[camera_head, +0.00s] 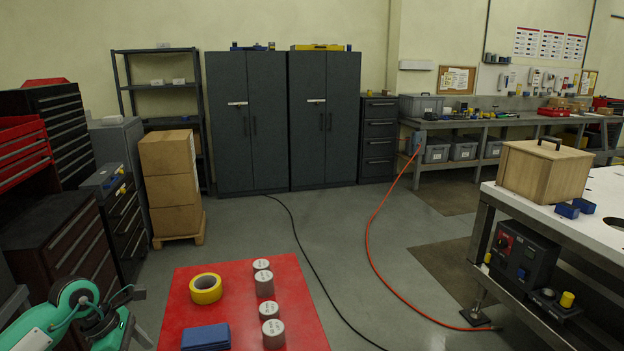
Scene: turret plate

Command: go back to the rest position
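Teal and dark parts of my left arm show at the lower left corner, left of the red-topped table (235,290). The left gripper (138,312) seems to be at the right end of these parts, beside the table's left edge and apart from the things on it. Its fingers are small and partly dark, so I cannot tell whether it is open or shut. I see nothing held there. My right arm and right gripper are not in view.
A workbench with a wooden box (545,168) stands at right. A red hose (367,240) and black cable (305,260) cross the open floor.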

